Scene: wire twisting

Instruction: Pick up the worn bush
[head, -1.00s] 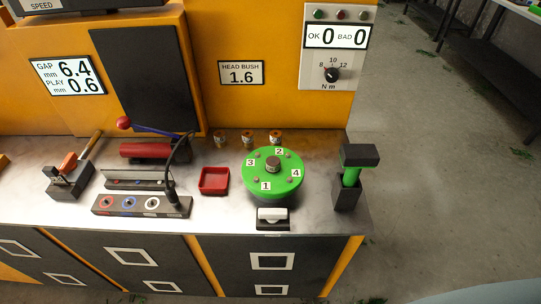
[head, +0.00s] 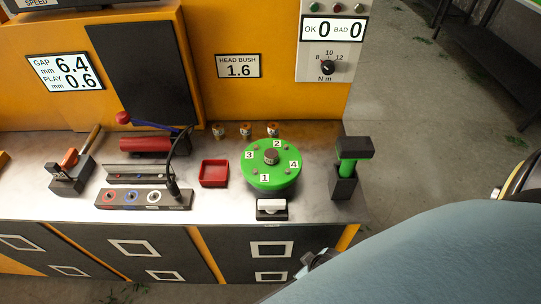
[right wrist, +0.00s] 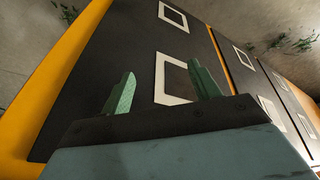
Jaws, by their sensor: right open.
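A green round plate (head: 256,178) with numbers 1 to 4 stands on the bench, with a dark brownish cylindrical bush (head: 271,157) at its centre. Three small bushes with pale labels, one of them (head: 245,129), stand in a row behind the plate; I cannot tell by look which bush is worn. My right gripper (right wrist: 161,74) is open and empty in the right wrist view, its green fingers apart before the dark cabinet front. In the head view my right arm covers the lower right, with the gripper below the bench edge. My left gripper is not in view.
On the bench (head: 225,207) are a red tray (head: 213,174), a dark block with coloured rings (head: 143,199), a red-handled lever tool (head: 145,145), a green-and-black post (head: 346,168) and a small white-topped block (head: 271,208). An orange panel rises behind.

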